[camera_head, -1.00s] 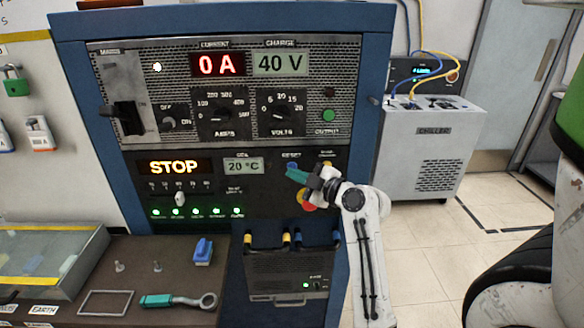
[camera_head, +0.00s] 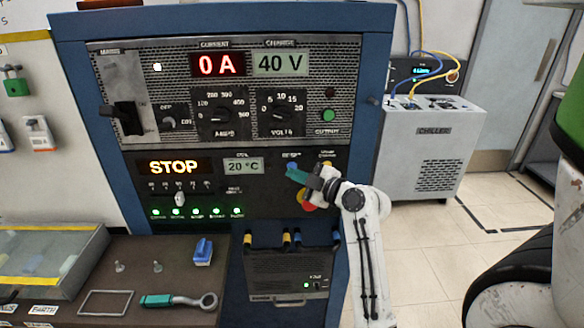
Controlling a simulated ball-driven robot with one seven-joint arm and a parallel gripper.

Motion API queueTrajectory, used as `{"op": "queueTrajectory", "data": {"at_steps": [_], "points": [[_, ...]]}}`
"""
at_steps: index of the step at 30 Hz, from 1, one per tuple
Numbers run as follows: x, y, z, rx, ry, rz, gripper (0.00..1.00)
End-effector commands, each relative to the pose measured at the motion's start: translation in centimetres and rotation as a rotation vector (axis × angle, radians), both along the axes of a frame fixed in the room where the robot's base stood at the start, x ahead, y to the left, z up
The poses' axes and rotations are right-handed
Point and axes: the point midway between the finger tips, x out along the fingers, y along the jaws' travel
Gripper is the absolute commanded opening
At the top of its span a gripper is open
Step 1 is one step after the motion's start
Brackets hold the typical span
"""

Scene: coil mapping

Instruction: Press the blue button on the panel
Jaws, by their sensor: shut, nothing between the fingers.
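The blue button (camera_head: 291,165) is on the lower right of the panel (camera_head: 135,184), under a label that seems to read RESET. My gripper (camera_head: 290,173) has teal fingertips, shut and empty, pointing left at the button's lower edge. In this view the tips overlap the bottom of the button; I cannot tell whether they touch it. A red and yellow button (camera_head: 308,199) shows partly behind my gripper, just below it. The panel display reads STOP.
A grey chiller (camera_head: 430,150) stands to the right. A black box (camera_head: 288,270) with cables sits below the panel.

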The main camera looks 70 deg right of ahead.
Motion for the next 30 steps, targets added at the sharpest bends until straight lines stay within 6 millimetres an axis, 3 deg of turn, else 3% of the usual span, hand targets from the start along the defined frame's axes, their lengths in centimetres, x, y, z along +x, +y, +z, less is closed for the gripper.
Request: {"op": "queueTrajectory", "data": {"at_steps": [30], "points": [[0.34, -0.87, 0.01, 0.000, 0.000, 0.000, 0.00]]}}
